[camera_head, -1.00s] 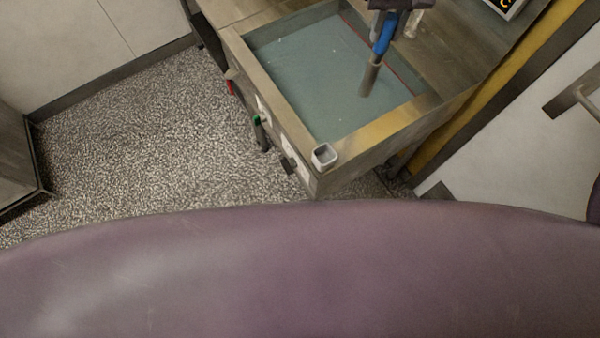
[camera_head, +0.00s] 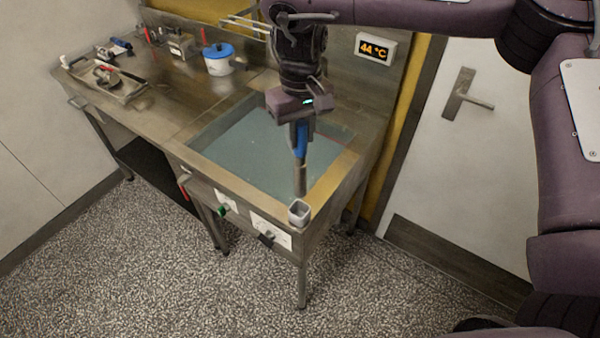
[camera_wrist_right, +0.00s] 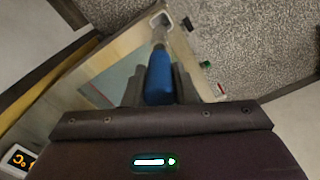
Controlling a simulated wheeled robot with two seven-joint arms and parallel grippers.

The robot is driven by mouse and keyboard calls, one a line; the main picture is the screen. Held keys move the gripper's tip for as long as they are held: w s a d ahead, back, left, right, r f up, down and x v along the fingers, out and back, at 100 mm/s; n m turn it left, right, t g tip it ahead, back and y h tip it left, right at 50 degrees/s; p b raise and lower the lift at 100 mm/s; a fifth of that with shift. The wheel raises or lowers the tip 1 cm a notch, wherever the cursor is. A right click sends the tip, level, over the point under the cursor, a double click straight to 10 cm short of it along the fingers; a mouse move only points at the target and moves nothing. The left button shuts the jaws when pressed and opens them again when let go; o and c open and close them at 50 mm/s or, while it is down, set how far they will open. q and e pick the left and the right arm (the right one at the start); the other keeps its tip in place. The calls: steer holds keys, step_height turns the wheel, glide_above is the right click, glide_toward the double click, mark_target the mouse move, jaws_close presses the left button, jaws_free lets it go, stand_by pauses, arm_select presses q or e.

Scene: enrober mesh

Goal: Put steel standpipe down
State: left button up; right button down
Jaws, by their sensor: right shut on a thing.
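The steel standpipe (camera_head: 300,179) has a blue upper part (camera_head: 301,137) and a bare grey steel lower end. My right gripper (camera_head: 299,120) is shut on the blue part and holds the pipe roughly upright. The wrist view also shows the blue part (camera_wrist_right: 159,78) between the fingers of the right gripper (camera_wrist_right: 160,88). A square, open-topped grey socket (camera_head: 299,212) sits at the front corner of the sink, and it shows in the wrist view too (camera_wrist_right: 160,20). The pipe's lower end appears just behind the socket; whether they touch I cannot tell. My left gripper is out of view.
The sink basin (camera_head: 240,150) holds bluish liquid. Its steel bench (camera_head: 150,115) carries a tray (camera_head: 105,80) with tools and a white pot with a blue lid (camera_head: 218,58). A display (camera_head: 375,48) reads 44 °C. A door (camera_head: 450,170) stands at right; the speckled floor is open in front.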

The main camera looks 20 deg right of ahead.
mark_target(299, 164)
steer(key=f, duration=0.5)
steer(key=shift+s+a+f, duration=0.2)
steer(key=shift+a+f, duration=0.05)
steer(key=shift+f, duration=0.6)
step_height(299, 164, down, 4)
steer(key=shift+r, duration=0.2)
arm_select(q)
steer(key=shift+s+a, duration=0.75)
arm_select(e)
steer(key=shift+w, duration=0.1)
steer(key=shift+f, duration=0.15)
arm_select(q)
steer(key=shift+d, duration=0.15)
arm_select(e)
steer(key=c, duration=1.2)
jaws_free()
